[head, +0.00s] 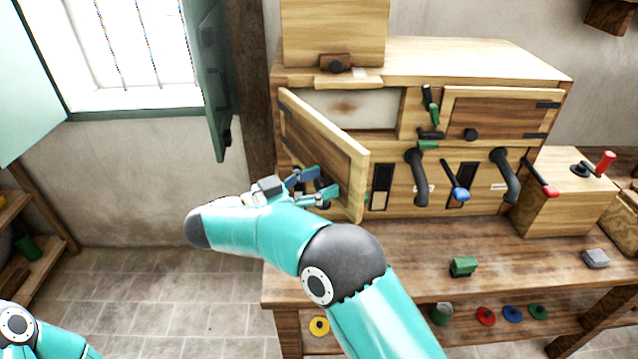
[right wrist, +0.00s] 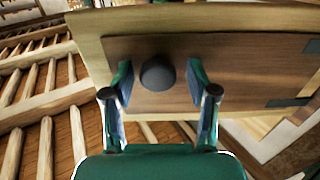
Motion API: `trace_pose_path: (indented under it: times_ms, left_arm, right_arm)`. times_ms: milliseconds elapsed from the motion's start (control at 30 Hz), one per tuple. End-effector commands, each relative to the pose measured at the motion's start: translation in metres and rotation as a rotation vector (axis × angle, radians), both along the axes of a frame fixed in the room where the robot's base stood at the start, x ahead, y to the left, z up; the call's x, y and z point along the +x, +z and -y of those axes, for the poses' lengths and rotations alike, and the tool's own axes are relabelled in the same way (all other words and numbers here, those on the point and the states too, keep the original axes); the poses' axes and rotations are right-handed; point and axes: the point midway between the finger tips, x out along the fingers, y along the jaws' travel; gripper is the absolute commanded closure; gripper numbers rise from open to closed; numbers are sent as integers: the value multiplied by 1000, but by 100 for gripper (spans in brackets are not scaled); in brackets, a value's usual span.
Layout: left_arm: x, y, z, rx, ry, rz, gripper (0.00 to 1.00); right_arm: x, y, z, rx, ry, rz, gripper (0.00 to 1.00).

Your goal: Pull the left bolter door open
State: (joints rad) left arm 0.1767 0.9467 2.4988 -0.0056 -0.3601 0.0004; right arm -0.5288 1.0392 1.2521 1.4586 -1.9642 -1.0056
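The left bolter door (head: 322,145) is a wooden panel in a paler frame, hinged at its left edge. It stands swung out from the bolter (head: 480,60), and a pale opening (head: 365,107) shows behind it. My right gripper (head: 323,186) is at the door's outer face near the free edge. In the right wrist view the door (right wrist: 230,70) fills the upper part, and its round dark knob (right wrist: 157,73) sits between the spread fingers of my right gripper (right wrist: 160,88), with gaps on both sides. My left arm shows at the bottom left corner; its gripper is out of view.
The right bolter door (head: 505,115) is shut. Dark curved spouts (head: 417,175) and levers line the front below. A workbench (head: 400,250) holds a green block (head: 463,266). A teal shutter (head: 208,80) stands left of the door, with open floor (head: 160,285) below.

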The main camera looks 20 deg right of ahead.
Motion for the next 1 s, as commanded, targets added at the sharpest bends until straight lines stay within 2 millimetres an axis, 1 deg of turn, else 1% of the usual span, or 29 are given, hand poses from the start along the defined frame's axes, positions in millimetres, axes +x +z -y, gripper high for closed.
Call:
trace_pose_path:
  times_ms: [167, 267, 367, 700, 800, 900, 1000]
  left_arm:
    - [0, 0, 0, 0, 0, 0, 46]
    - [0, 0, 0, 0, 0, 0, 46]
    - [0, 0, 0, 0, 0, 0, 46]
    - [0, 0, 0, 0, 0, 0, 46]
    - [0, 0, 0, 0, 0, 0, 46]
    - [0, 0, 0, 0, 0, 0, 46]
    - [0, 0, 0, 0, 0, 0, 46]
  right_arm:
    - [0, -1, 1, -1, -2, -3, 42]
    - [0, 3, 1, 0, -2, -3, 42]
    - [0, 13, 1, 1, -2, 0, 42]
    - [0, 73, 2, 2, -3, 1, 42]
    - [1, 86, 1, 2, -2, -1, 42]
    - [1, 94, 1, 1, -2, -1, 42]
    - [1, 98, 1, -1, -2, -2, 42]
